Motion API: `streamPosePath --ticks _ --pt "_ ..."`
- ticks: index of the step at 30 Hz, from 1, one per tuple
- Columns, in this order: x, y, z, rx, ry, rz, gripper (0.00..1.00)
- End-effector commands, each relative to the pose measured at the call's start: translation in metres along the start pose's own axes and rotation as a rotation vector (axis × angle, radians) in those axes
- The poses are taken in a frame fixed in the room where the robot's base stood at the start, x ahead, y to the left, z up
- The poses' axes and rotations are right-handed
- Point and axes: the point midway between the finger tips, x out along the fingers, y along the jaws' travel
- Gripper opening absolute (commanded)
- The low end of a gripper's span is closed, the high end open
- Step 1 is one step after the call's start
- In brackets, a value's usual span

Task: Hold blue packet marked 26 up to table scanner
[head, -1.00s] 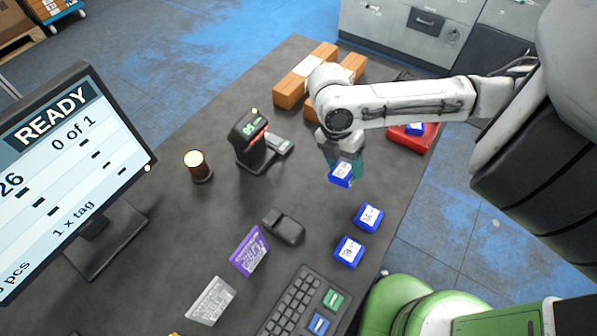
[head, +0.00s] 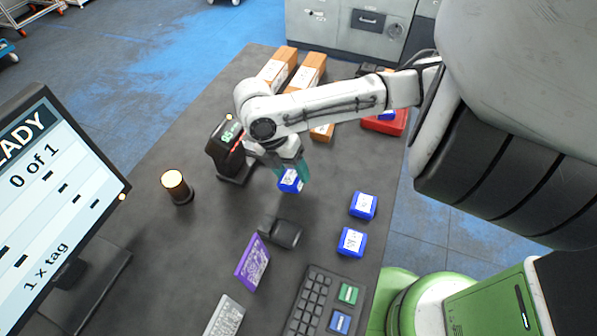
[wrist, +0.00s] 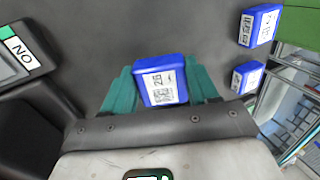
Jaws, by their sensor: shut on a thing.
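My gripper (head: 291,174) is shut on a blue packet (head: 290,181) and holds it above the table. In the wrist view the packet (wrist: 160,80) sits between the teal fingers, its white label marked 26 facing the camera. The table scanner (head: 228,150), dark with a lit green display and a red glow, stands just left of my gripper, apart from the packet. The monitor (head: 60,190) at the left shows "0 of 1" and "1 x tag".
Two other blue packets (head: 363,205) (head: 351,242) lie to the right. A dark device (head: 281,232), a purple card (head: 252,262), a keyboard (head: 312,300) and an amber lamp (head: 177,187) stand nearby. Brown boxes (head: 305,72) and a red tray (head: 388,124) are at the back.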

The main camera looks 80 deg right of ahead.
Motion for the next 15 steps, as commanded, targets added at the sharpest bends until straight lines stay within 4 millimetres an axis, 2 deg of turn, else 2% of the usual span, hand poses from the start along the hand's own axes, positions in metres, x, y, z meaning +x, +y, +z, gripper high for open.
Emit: streamPosePath --ticks 4,15 --pt "0.004 0.0079 -0.0004 0.0 0.0 0.0 0.23" --pt "0.0037 0.0093 -0.0004 0.0 0.0 0.0 0.23"
